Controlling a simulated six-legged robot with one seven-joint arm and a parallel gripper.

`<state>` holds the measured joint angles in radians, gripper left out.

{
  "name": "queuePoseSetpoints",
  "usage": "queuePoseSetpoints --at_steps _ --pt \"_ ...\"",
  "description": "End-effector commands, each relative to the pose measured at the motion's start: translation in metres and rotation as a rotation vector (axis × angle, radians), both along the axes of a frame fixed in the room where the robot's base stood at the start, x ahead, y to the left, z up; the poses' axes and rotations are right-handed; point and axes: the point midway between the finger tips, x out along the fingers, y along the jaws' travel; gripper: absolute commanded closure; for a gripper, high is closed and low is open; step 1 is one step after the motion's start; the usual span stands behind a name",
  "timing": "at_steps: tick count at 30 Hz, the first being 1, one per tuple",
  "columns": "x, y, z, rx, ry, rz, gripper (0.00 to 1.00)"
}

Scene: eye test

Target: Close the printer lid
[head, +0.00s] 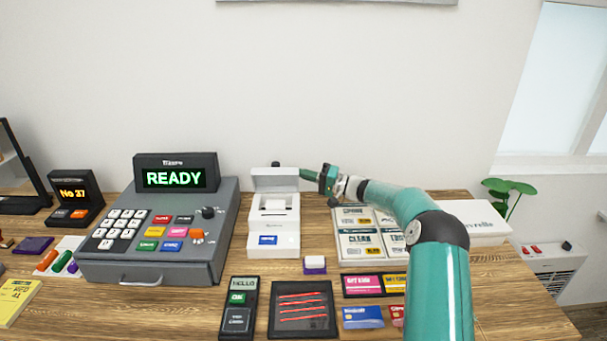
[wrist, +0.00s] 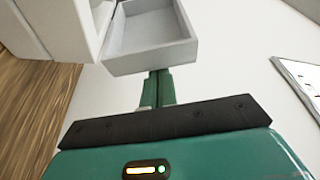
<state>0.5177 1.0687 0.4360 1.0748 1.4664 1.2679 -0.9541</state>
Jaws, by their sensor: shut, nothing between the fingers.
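The white printer (head: 262,218) stands on the counter right of the cash register, with a paper roll in its open bay. Its lid (head: 275,183) stands raised at the back. My gripper (head: 302,174) is shut and empty, at the lid's right side. In the wrist view, the lid (wrist: 150,45) shows as a shallow hollow box above the fingers (wrist: 158,74). The fingertips meet the lid's edge in that picture, and I cannot tell whether they touch it. Part of the printer body (wrist: 60,25) shows at upper left there.
The grey cash register (head: 215,245) with a READY display stands left of the printer. A rack of cards (head: 340,255) is to the right, under my arm. A card terminal (head: 239,300) and black tray (head: 302,331) lie in front. A white box (head: 480,230) sits farther right.

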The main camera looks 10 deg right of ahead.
Motion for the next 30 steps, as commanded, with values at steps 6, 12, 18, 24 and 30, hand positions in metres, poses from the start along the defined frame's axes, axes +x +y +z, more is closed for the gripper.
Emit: queuePoseSetpoints --at_steps 6,12,18,24,30 --pt "-0.013 0.002 0.000 -0.038 -0.201 -0.001 1.00" --pt "-0.023 0.004 -0.001 -0.075 -0.386 -0.002 1.00" --pt "-0.031 0.006 -0.003 -0.104 -0.532 -0.001 1.00" --pt "-0.037 0.007 -0.007 -0.105 -0.527 0.001 1.00" --pt "-0.038 0.007 -0.009 -0.105 -0.526 0.000 1.00"
